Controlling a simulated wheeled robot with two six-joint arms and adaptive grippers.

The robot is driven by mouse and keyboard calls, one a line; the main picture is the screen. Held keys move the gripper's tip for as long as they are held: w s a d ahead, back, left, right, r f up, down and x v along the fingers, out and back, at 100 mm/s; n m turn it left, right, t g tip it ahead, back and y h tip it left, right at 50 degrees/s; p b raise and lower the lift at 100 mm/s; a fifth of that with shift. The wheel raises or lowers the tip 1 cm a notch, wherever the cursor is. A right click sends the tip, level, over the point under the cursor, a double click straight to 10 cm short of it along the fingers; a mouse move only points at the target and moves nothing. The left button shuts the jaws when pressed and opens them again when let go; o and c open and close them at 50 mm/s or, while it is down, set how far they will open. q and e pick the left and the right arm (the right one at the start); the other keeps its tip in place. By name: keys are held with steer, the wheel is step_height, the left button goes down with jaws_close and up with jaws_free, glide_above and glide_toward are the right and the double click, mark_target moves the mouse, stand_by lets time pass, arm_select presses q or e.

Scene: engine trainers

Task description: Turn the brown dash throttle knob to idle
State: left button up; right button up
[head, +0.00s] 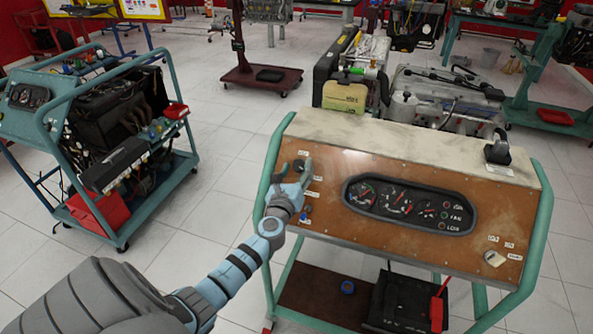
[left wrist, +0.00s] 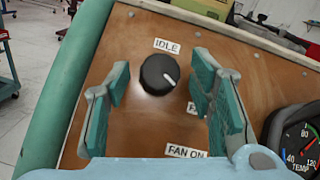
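The brown dash panel (head: 335,215) is the sloped face of a green-framed engine trainer. The dark round throttle knob (left wrist: 158,74) sits on it in the left wrist view, with a white pointer line aimed to the lower right. The IDLE label (left wrist: 167,46) is just above the knob. Another label (left wrist: 192,108) below right is partly hidden by a finger. My left gripper (head: 295,167) is over the panel's upper left; the left wrist view shows its fingers (left wrist: 161,76) open on either side of the knob, with gaps. My right gripper is not in view.
A FAN ON label (left wrist: 186,151) lies below the knob. A gauge cluster (head: 408,205) is to the right, and a pale knob (head: 495,259) is at the panel's lower right. A blue-framed trainer cart (head: 170,62) stands at left. White tiled floor (head: 215,190) is clear between them.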

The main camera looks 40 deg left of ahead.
arm_select(q)
steer(key=c, duration=0.9)
